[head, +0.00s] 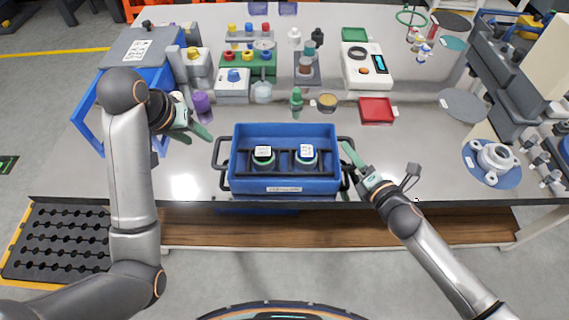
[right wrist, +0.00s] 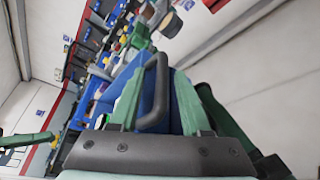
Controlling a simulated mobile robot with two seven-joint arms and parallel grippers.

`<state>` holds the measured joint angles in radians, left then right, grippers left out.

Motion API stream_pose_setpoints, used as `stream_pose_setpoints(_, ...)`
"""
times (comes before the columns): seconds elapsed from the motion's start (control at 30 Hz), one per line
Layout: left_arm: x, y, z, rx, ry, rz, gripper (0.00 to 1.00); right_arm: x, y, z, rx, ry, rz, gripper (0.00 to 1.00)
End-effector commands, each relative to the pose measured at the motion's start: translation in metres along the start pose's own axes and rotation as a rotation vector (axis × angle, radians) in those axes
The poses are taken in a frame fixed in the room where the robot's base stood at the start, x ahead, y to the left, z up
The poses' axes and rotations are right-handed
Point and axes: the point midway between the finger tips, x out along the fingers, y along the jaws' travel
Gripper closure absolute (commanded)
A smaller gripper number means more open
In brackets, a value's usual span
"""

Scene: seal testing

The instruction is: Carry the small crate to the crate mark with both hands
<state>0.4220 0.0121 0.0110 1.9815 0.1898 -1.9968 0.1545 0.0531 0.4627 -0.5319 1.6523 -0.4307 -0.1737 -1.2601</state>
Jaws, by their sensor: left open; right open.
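The small crate (head: 284,187) is an open blue box with a black handle on each side and a label on its front. It sits near the front edge of the table and holds two round dark items with white tops. My left gripper (head: 192,134) is open and empty, up and to the left of the left handle (head: 220,153), apart from it. My right gripper (head: 350,168) is open at the right handle. In the right wrist view that handle (right wrist: 158,84) shows between the spread green fingers. I cannot make out the crate mark.
Behind the crate stand a green bottle (head: 296,99), a red tray (head: 376,111) and several fixtures. A blue frame (head: 88,110) stands at the left. A grey disc (head: 463,105) and a flanged part (head: 491,160) lie right. The table between crate and flanged part is mostly clear.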

Motion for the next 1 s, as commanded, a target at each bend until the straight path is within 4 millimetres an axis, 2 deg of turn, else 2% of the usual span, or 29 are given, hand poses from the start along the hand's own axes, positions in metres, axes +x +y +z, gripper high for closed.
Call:
stream_pose_setpoints(0.17, -0.004, 0.000, 0.001, -0.001, -0.002, 0.000, 0.53, -0.011, -0.001, 0.000, 0.000, 0.001, -0.001, 0.53)
stream_pose_setpoints(0.5, -0.004, 0.000, 0.000, -0.001, -0.001, 0.000, 0.53, -0.071, -0.001, -0.001, 0.000, 0.003, -0.003, 0.53)
stream_pose_setpoints(0.7, -0.003, 0.000, 0.000, 0.000, -0.001, 0.000, 0.53, -0.101, -0.001, -0.001, 0.000, 0.002, -0.002, 0.53)
stream_pose_setpoints(1.0, -0.003, 0.000, 0.000, 0.000, -0.001, 0.000, 0.53, -0.120, 0.000, 0.000, 0.001, 0.000, 0.000, 0.53)
